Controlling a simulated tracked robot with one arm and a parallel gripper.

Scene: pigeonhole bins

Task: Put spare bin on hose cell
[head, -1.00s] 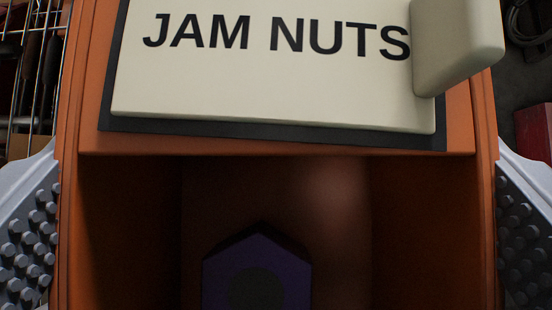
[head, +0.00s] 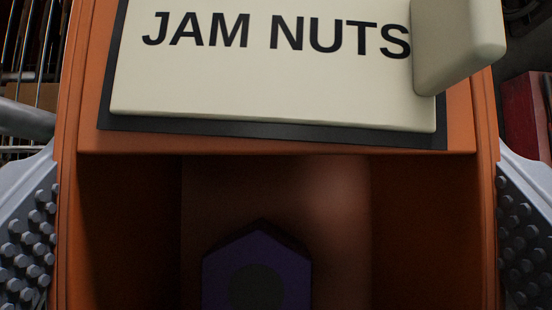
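An orange bin (head: 455,120) fills the middle of the head view, close to the camera. It bears a cream label (head: 270,85) reading "JAM NUTS" in a dark frame, with a cream block (head: 458,45) at the label's right edge. Inside the bin is a dark purple piece (head: 257,262) with a pointed top and a dark round centre. My gripper (head: 275,235) has one grey studded finger pad at each side of the bin, and it is shut on the bin. No hose label or cell is in view.
Wire rack bars (head: 22,45) stand behind at the left, with a grey rounded bar (head: 25,120) below. A red object (head: 527,115) is at the right behind the bin. Little of the surroundings shows past the bin.

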